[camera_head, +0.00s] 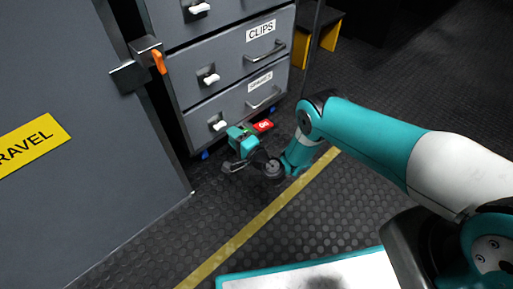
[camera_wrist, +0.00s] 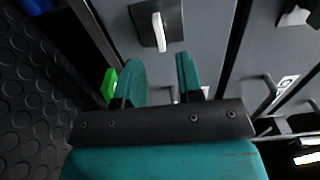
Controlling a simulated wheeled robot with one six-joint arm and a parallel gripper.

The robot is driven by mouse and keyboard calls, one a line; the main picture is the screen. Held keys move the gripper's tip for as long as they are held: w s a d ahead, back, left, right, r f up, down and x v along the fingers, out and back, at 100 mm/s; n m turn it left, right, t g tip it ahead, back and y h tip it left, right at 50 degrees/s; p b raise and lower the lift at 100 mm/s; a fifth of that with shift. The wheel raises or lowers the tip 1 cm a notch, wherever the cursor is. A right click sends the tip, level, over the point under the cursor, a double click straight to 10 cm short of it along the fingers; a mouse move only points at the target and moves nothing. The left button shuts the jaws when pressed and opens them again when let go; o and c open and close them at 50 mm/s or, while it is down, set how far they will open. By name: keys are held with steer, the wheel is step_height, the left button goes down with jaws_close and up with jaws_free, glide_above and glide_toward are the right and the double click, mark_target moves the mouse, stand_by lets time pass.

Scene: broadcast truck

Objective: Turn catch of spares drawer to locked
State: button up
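The spares drawer (camera_head: 236,104) is the bottom grey drawer of the cabinet and looks closed. Its catch (camera_head: 219,126), a white lever on a dark plate, is at the drawer's left end. The lever lies roughly sideways in the head view, much like the catches above. The catch also shows in the wrist view (camera_wrist: 159,32), just beyond my fingertips and apart from them. My gripper (camera_head: 238,134) is low in front of the drawer, near the catch. In the wrist view its two teal fingers (camera_wrist: 160,75) are apart with nothing between them.
The clips drawer (camera_head: 237,58) with its own white catch (camera_head: 211,79) is just above. A grey door (camera_head: 75,110) with an orange-handled latch (camera_head: 158,62) stands at left. A red tag (camera_head: 263,126) is beside my gripper. Studded floor with a yellow line (camera_head: 262,215) is clear in front.

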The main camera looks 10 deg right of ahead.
steer(key=p+v, duration=1)
steer(key=p, duration=0.3)
steer(key=shift+s+d, duration=0.25)
steer(key=shift+s, duration=0.1)
